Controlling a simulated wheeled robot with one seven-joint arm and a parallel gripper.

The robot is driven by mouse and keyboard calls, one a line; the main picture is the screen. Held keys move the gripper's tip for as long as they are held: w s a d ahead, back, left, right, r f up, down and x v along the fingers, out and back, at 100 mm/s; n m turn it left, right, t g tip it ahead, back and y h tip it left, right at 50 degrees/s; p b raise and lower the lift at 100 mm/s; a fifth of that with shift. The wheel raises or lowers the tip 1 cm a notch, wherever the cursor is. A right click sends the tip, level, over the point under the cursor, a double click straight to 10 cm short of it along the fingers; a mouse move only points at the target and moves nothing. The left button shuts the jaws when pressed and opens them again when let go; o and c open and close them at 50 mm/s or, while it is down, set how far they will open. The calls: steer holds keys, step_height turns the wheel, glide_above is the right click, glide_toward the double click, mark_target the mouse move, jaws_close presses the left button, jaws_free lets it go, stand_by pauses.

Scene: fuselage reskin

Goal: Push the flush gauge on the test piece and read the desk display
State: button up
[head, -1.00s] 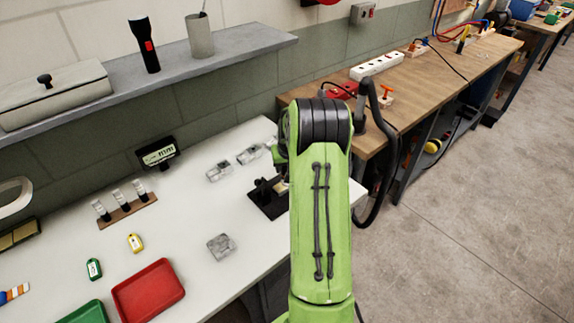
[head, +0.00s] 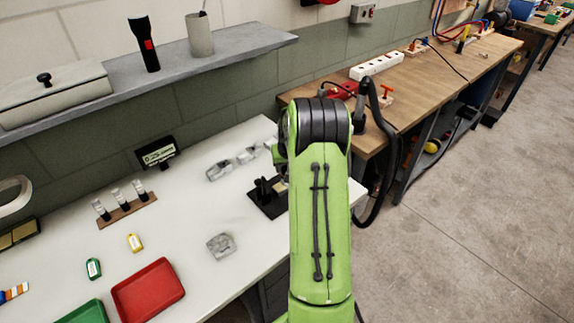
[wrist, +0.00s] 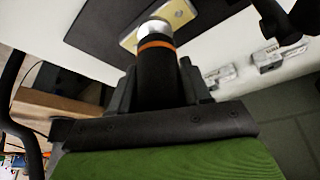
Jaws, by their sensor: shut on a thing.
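The flush gauge (wrist: 156,62) is a black cylinder with an orange band and a silver tip. My gripper (wrist: 157,88) is shut on its body in the wrist view. The silver tip is at the test piece (wrist: 176,14), a tan plate with a bright centre on a dark base. I cannot tell whether the tip presses on it. In the head view my arm hides the gripper and gauge; the dark stand (head: 267,198) shows beside the arm. The desk display (head: 157,153) stands near the wall with light characters, too small to read.
Clear blocks (head: 221,246) lie on the white table, others near the stand. A rack of small bottles (head: 122,207), a red tray (head: 148,291) and a green tray (head: 84,314) are left. A wooden bench (head: 450,75) is right.

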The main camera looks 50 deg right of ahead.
steer(key=shift+r+p, duration=2.5)
steer(key=shift+r, duration=1.1)
steer(key=shift+f, duration=0.1)
